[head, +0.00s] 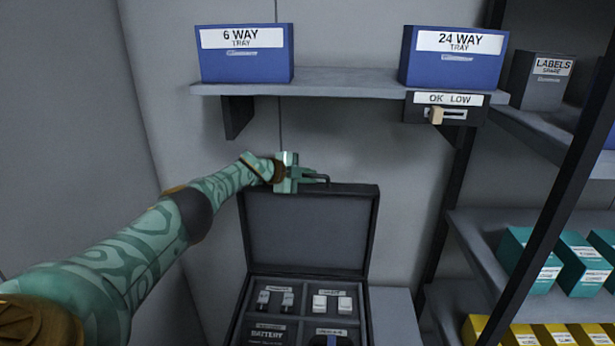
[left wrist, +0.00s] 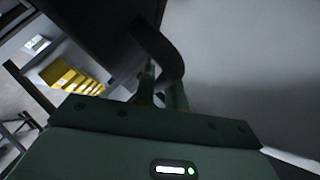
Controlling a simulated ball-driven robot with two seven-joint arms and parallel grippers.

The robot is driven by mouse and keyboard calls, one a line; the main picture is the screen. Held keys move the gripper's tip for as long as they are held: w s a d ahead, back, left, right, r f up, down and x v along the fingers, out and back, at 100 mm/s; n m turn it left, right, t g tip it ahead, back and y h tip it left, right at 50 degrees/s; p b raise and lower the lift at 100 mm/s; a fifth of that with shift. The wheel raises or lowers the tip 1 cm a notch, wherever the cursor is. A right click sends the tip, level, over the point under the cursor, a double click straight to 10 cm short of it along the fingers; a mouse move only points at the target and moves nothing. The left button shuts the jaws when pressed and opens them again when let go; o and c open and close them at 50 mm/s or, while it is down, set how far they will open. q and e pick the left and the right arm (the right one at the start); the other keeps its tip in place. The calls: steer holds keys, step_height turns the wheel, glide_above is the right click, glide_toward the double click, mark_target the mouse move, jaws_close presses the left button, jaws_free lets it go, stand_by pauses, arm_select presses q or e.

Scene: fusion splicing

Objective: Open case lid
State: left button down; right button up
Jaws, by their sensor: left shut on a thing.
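The black case (head: 364,303) stands on a grey surface at the bottom middle of the head view. Its lid (head: 305,232) is raised and stands open, tilted back near the wall. A dark handle (head: 325,179) sits on the lid's top edge. My left gripper (head: 308,175) is shut on this handle, at the upper left of the lid. In the left wrist view the handle (left wrist: 158,48) shows as a dark curved bar at the fingers. My right gripper is in neither view.
Labelled compartments hold small parts in the case (head: 290,300). Above, a shelf (head: 340,83) carries blue tray boxes (head: 245,55). A rack with teal boxes (head: 527,260) and yellow boxes (head: 485,330) stands on the right. The grey surface (head: 393,318) right of the case is clear.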

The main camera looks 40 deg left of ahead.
arm_select(q)
steer(key=shift+d+f, duration=0.1)
steer(key=c, duration=1.7)
jaws_free()
steer(key=shift+s+r+p, duration=0.15)
steer(key=shift+r+p, duration=0.05)
steer(key=shift+p, duration=0.15)
steer(key=p+v, duration=0.4)
steer(key=v, duration=0.1)
steer(key=shift+s+r, duration=0.1)
steer(key=v, duration=1)
steer(key=shift+s+b, duration=0.35)
steer(key=shift+b, duration=0.05)
